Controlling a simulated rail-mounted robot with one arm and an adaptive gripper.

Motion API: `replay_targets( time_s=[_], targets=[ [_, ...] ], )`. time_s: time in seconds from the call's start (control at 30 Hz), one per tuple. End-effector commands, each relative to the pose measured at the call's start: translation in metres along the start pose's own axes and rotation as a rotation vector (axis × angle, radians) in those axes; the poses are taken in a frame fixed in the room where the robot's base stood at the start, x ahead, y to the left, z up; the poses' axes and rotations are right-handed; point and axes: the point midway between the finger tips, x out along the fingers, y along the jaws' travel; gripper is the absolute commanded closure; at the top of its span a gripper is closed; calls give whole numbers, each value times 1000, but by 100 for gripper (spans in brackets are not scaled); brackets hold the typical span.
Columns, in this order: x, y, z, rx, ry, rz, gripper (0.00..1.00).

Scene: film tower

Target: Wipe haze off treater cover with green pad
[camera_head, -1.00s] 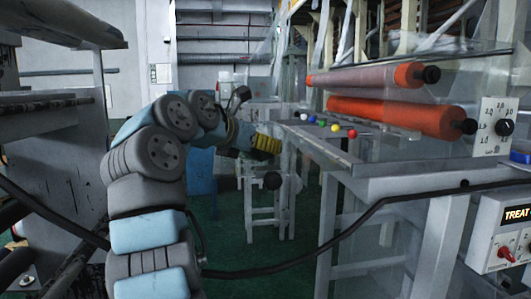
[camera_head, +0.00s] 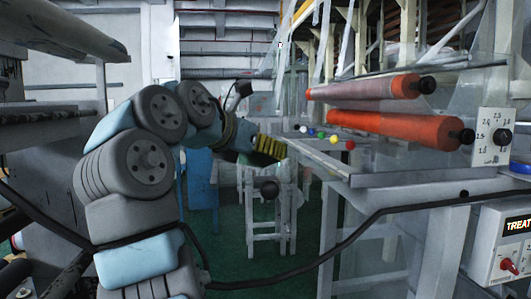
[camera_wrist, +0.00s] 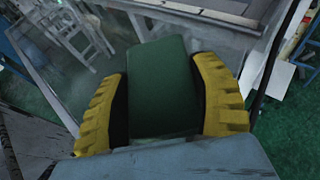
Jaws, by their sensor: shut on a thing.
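My gripper (camera_head: 270,147), with yellow ribbed fingers, is in the middle of the head view, left of the treater's metal ledge. In the wrist view my gripper (camera_wrist: 165,95) is shut on the green pad (camera_wrist: 162,85), a dark green block between the two fingers. The treater cover (camera_head: 400,145) seems to be the clear panel around the orange rollers at the right. I cannot make out haze on it. The pad appears apart from the cover.
A dial plate (camera_head: 494,136) and a treater control box (camera_head: 505,245) are at the right. A black cable (camera_head: 400,210) crosses the front. A grey stool (camera_head: 268,222) stands below my gripper.

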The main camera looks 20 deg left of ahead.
Motion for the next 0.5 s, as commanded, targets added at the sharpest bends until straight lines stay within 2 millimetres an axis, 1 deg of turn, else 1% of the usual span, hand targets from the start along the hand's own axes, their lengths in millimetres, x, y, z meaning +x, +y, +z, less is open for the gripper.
replay_targets(
  time_s=[0.03,0.5],
  targets=[
    [-4,0,8,0,0,0,69],
    [-22,8,41,-4,-1,11,69]
  ],
)
